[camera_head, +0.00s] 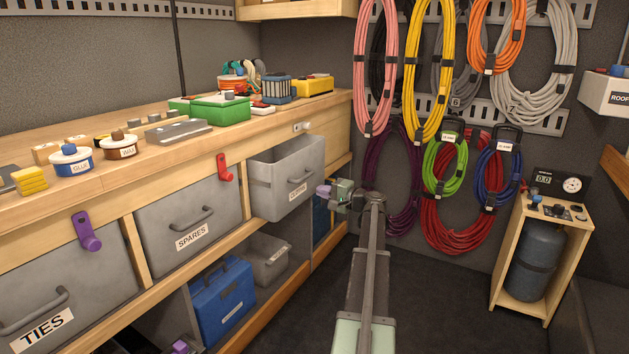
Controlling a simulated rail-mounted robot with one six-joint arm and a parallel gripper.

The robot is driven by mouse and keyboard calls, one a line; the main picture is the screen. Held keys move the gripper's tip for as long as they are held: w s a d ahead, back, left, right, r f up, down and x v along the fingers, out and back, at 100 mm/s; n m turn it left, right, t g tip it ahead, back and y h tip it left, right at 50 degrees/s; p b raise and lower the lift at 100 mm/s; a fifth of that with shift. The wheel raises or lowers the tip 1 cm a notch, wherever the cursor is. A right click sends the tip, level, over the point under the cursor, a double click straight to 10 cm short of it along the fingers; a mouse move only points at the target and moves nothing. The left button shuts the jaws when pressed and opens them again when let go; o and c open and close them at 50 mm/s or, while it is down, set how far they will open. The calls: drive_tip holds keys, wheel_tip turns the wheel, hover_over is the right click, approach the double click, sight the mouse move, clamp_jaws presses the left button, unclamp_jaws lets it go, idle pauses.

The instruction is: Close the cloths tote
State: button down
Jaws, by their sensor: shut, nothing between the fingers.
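The cloths tote (268,181) is a grey bin with a white label in the bench front. It sticks out from its bay, and its open top shows. Its label is small and partly hard to read. My gripper (325,191) is at the right of the tote's front, close to the label and handle area. It is shut with nothing held. I cannot tell whether it touches the tote. My arm reaches up from the bottom middle to it.
Totes labelled SPARES (180,222) and TIES (60,300) sit flush to the left. A red latch (224,167) and a purple latch (89,231) hang on the bench front. A blue case (222,300) is below. Cords hang on the back wall. The floor (440,300) is clear.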

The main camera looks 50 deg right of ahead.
sight(281, 181)
drive_tip(key=w, duration=0.4)
drive_tip(key=w+a, duration=0.1)
drive_tip(key=w, duration=0.4)
drive_tip(key=w+a, duration=0.1)
drive_tip(key=w, duration=0.4)
drive_tip(key=shift+a+f, duration=0.1)
